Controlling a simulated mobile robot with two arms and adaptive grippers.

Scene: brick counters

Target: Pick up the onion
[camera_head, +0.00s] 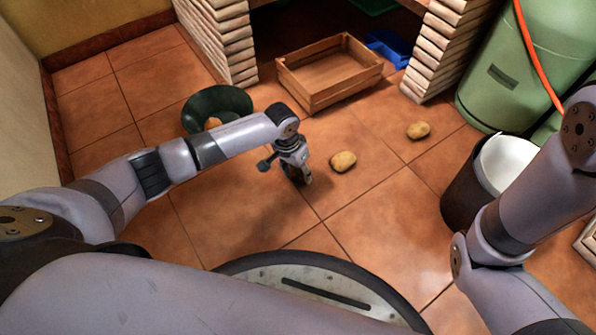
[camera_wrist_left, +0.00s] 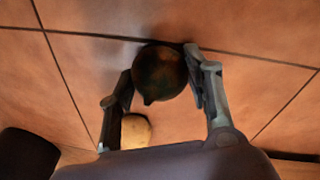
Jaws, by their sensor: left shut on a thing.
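The onion (camera_wrist_left: 160,72) is a dark, round bulb with a small pointed tip in the left wrist view. It sits between the two fingers of my left gripper (camera_wrist_left: 160,70), which is shut on it. In the head view my left gripper (camera_head: 298,173) points down close to the tiled floor, left of a potato, and mostly hides the onion. Whether the onion touches the floor is hard to tell. My right arm comes in from the right, and its gripper is out of view.
A potato (camera_head: 343,161) lies just right of my left gripper; another potato (camera_head: 418,130) lies farther right. A wooden crate (camera_head: 330,85) stands behind, a dark green bowl (camera_head: 232,103) back left. A bin (camera_head: 462,195) and green gas cylinder (camera_head: 500,85) stand right.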

